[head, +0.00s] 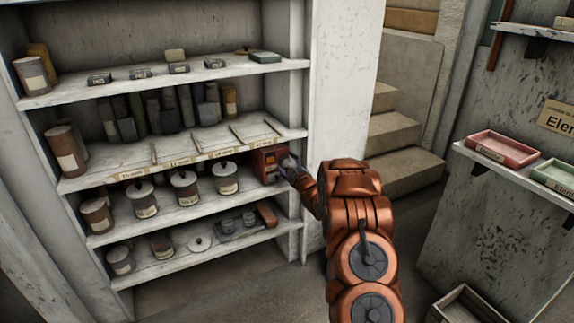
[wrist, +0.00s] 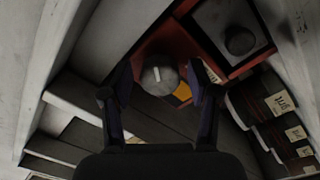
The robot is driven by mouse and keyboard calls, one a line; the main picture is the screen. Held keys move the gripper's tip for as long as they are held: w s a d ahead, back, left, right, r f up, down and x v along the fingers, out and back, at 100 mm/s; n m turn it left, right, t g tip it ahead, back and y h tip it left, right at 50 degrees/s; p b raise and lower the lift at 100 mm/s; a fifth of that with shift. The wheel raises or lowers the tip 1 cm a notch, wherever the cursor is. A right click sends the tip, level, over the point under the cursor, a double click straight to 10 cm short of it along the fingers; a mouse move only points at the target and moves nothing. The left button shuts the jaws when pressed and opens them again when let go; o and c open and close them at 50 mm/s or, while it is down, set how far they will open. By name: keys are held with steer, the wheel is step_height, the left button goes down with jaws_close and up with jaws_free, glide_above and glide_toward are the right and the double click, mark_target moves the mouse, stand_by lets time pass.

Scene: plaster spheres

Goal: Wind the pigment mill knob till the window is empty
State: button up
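The pigment mill (head: 266,167) is a small red box at the right end of a shelf in the head view. Its red frame (wrist: 178,42) also shows in the wrist view. A round grey knob (wrist: 159,76) with a white mark sits on it. An orange-yellow patch (wrist: 183,92), perhaps the window, shows beside the knob and is partly hidden. My gripper (head: 289,168) is at the mill. In the wrist view my gripper (wrist: 160,74) has one finger on each side of the knob, with a visible gap to it, so it looks open around it.
A dark round part (wrist: 240,41) sits on a panel beside the knob. Several lidded jars (head: 185,188) stand left of the mill on the same shelf. The white shelf post (head: 340,80) is close to my arm. A red tray (head: 502,149) lies on the right-hand shelf.

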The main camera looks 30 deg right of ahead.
stand_by(0.3)
steer(key=s+a, duration=0.1)
steer(key=s, duration=1)
steer(key=shift+s+a+f, duration=0.2)
steer(key=shift+s, duration=0.2)
steer(key=shift+w+d+r+n+y, duration=0.1)
steer(key=shift+w+d+n+y, duration=0.15)
steer(key=shift+w+n, duration=2.35)
steer(key=shift+w+d+r+n+y, duration=0.15)
steer(key=shift+w+n, duration=1.2)
steer(key=shift+n, duration=2.3)
steer(key=shift+w+d+f+n+y, duration=0.1)
steer(key=shift+w+d+n+y, duration=0.15)
steer(key=shift+w+n, duration=2.35)
steer(key=shift+s+n, duration=0.55)
steer(key=shift+s, duration=0.05)
steer(key=c, duration=1.1)
